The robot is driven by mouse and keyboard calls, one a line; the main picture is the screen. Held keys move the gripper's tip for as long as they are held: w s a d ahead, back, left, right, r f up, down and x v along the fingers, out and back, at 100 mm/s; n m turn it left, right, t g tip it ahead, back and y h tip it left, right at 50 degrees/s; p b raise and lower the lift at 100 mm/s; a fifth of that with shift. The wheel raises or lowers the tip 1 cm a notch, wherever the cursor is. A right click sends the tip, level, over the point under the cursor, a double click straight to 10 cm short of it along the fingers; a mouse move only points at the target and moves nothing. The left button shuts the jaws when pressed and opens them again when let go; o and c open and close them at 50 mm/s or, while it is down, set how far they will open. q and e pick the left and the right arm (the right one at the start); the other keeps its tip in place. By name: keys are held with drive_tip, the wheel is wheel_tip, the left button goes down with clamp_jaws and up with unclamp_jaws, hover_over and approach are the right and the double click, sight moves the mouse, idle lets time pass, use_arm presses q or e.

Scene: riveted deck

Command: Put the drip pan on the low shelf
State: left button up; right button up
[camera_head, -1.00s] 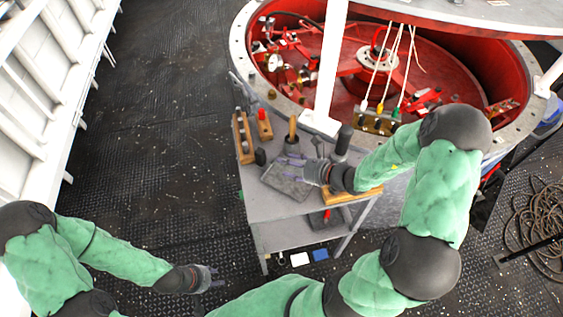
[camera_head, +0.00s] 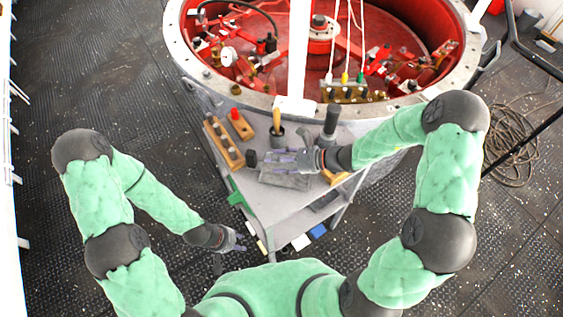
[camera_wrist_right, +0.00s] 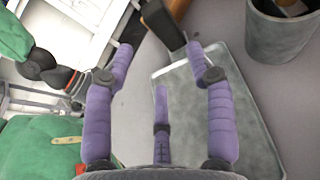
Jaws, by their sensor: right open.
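The drip pan (camera_head: 285,179) is a shallow grey tray lying flat on the top of the grey cart (camera_head: 262,204). In the right wrist view the pan (camera_wrist_right: 235,125) fills the right middle. My right gripper (camera_head: 277,160) is open over the pan's far side; in the wrist view its purple fingers (camera_wrist_right: 160,65) are spread, with nothing between them. I cannot tell whether they touch the pan. My left gripper (camera_head: 238,244) hangs empty beside the cart's front left, its opening unclear. The low shelf (camera_head: 312,217) shows only partly under the cart top.
A grey cup with a wooden-handled tool (camera_head: 277,135), a dark cylinder (camera_head: 330,122), a wooden block with pegs (camera_head: 224,143) and a red piece on wood (camera_head: 239,124) stand around the pan. A big red-lined round vessel (camera_head: 400,85) is behind. Open deck lies left.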

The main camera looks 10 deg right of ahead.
sight(255, 160)
drive_tip(key=shift+a+f, duration=0.1)
drive_tip(key=shift+a, duration=0.1)
drive_tip(key=b+x, duration=0.1)
drive_tip(key=x, duration=0.3)
drive_tip(key=shift+w+a+f, duration=0.1)
drive_tip(key=shift+a, duration=0.05)
drive_tip(key=shift+w+b+x, duration=0.2)
drive_tip(key=shift+b+x, duration=0.7)
drive_tip(key=shift+x, duration=2.1)
clamp_jaws()
